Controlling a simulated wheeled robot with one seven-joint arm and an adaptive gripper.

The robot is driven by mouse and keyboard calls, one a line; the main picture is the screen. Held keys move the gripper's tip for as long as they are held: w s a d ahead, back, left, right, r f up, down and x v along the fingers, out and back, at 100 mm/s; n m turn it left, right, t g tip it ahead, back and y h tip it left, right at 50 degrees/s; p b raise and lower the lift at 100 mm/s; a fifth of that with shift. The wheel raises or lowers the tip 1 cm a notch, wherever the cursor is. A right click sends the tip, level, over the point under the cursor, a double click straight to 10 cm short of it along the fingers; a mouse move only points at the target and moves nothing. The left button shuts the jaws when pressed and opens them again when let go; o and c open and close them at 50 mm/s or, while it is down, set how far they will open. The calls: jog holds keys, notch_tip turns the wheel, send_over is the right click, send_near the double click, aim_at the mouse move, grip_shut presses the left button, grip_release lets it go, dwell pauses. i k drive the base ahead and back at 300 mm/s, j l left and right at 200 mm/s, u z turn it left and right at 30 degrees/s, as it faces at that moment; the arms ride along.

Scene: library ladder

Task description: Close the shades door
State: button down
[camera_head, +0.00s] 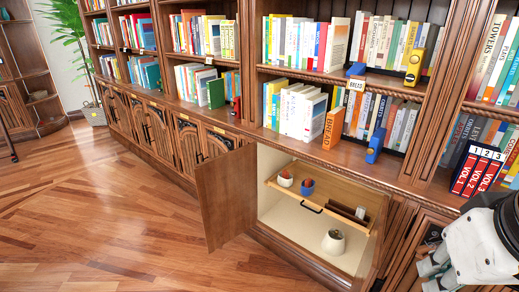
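A low cabinet under the bookshelf stands open. Its wooden left door (226,196) is swung out toward the room, its plain inner face partly turned to me. A second panel at the opening's right edge (383,240) also looks swung out, seen nearly edge-on. Inside are a wooden pull-out drawer (283,186) with small pots and a dark divider, and a white lidded jar (333,242) on the cabinet floor. I cannot tell which door is the shades door. My gripper (436,266) is at the bottom right, right of the opening and apart from the left door; its fingers are unclear.
Shelves full of books rise above the cabinets. An orange book (333,128) and a blue object (375,146) stand on the ledge above the opening. Closed carved cabinet doors (188,145) run off to the left. The wooden floor (90,215) is clear at the left.

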aim_at(225, 183)
jog(key=i+j+z, duration=0.4)
jog(key=i+j, duration=0.2)
jog(key=j, duration=0.8)
jog(key=i+j+z, duration=0.4)
jog(key=j, duration=1.1)
jog(key=i+j+z, duration=0.15)
jog(key=j+z, duration=0.3)
jog(key=j, duration=1.1)
jog(key=k+j+z, duration=0.1)
jog(key=j+z, duration=0.3)
jog(key=j, duration=1.2)
jog(key=l, duration=0.55)
jog(key=k+l, duration=0.15)
jog(key=l, duration=0.9)
jog(key=k+u, duration=0.05)
